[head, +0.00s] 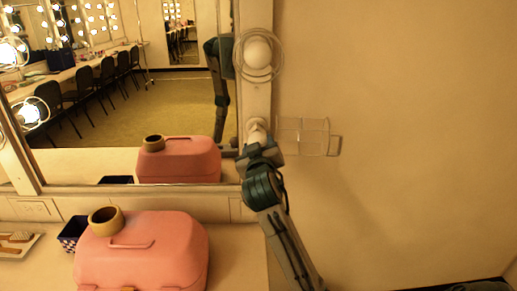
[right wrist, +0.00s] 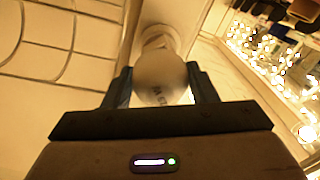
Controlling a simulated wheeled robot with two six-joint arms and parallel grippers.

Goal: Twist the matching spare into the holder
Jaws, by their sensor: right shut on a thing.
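My right gripper (head: 258,150) is raised at the right post of the mirror frame. It is shut on a pale round bulb (head: 256,130). In the right wrist view the bulb (right wrist: 160,78) sits between the two fingers, with faint lettering on its glass. Its far end meets a pale holder (right wrist: 160,38) on the post; I cannot tell how deep it sits. A wire cage (head: 328,136) stands swung open to the right of the holder. Above, another unlit bulb (head: 257,54) sits inside a round wire guard. My left gripper is not in view.
A pink case (head: 150,262) with a tape roll (head: 106,220) on top stands on the counter. A dark patterned box (head: 73,234) and a tray (head: 36,246) are to its left. The mirror (head: 130,110) is behind. The wall (head: 420,130) at right is clear.

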